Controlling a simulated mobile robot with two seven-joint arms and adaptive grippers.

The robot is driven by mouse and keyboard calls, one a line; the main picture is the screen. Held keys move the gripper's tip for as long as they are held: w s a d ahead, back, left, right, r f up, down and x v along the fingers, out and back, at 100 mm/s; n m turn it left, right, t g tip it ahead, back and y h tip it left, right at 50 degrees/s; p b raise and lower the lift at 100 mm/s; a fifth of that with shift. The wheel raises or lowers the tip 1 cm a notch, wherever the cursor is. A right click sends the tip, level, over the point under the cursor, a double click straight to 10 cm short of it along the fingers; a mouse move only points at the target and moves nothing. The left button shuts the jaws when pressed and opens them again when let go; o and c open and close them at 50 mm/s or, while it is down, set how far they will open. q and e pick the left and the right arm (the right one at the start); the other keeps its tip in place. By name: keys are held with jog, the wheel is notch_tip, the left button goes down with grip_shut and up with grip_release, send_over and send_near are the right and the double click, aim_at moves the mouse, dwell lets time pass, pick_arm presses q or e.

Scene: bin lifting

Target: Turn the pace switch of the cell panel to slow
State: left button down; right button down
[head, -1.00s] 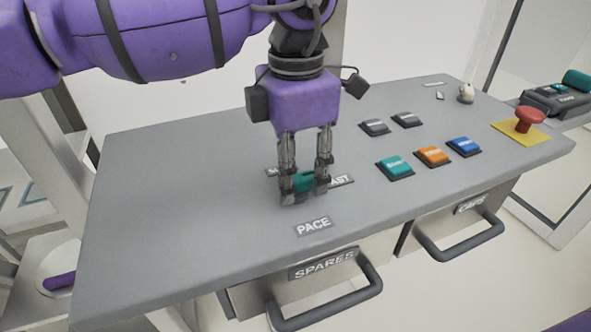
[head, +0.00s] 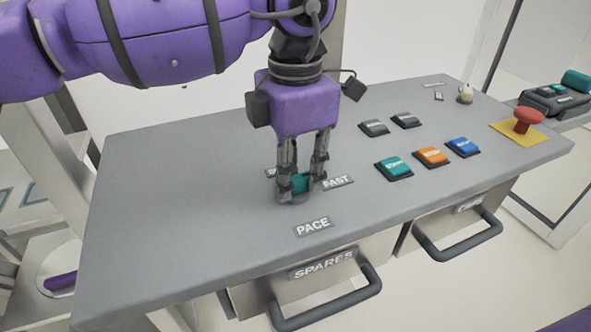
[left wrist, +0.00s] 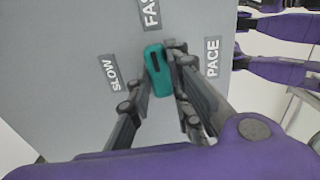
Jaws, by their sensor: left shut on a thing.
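The pace switch is a teal knob (head: 301,183) on the grey panel (head: 180,190), just behind the PACE label (head: 313,226). In the left wrist view the knob (left wrist: 157,72) has a dark line on top that points roughly toward the FAST label (left wrist: 151,13). The SLOW label (left wrist: 113,75) lies to the left of the knob there; in the head view it is mostly hidden behind a finger. My left gripper (head: 300,185) points down and is shut on the knob, with a finger on either side. My right gripper is not in view.
Teal (head: 394,168), orange (head: 432,157) and blue (head: 463,147) buttons sit to the right, with two grey buttons behind. A red mushroom button (head: 528,119) stands on a yellow plate. Drawer handles (head: 335,305) stick out in front. The panel's left part is clear.

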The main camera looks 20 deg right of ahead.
pick_arm(q)
jog(key=n+p, duration=0.2)
jog(key=shift+r+n, duration=0.15)
jog(key=shift+n, duration=0.25)
jog(key=n+p, duration=0.3)
jog(key=n, duration=0.1)
jog(key=shift+r+n, duration=0.1)
jog(key=shift+n, duration=0.2)
jog(key=n+p, duration=0.5)
jog(key=shift+r, duration=0.2)
jog(key=shift+n+p, duration=0.95)
jog(key=shift+n, duration=0.05)
jog(key=shift+n+p, duration=0.35)
jog(key=shift+n, duration=0.05)
jog(key=shift+n+p, duration=0.3)
jog(key=shift+f+n+p, duration=0.2)
jog(key=shift+n+p, duration=0.4)
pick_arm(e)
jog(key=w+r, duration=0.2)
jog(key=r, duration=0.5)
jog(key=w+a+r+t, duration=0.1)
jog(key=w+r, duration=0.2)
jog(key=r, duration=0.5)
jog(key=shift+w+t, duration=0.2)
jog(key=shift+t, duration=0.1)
pick_arm(q)
jog(key=shift+f+n, duration=0.2)
jog(key=shift+n, duration=0.1)
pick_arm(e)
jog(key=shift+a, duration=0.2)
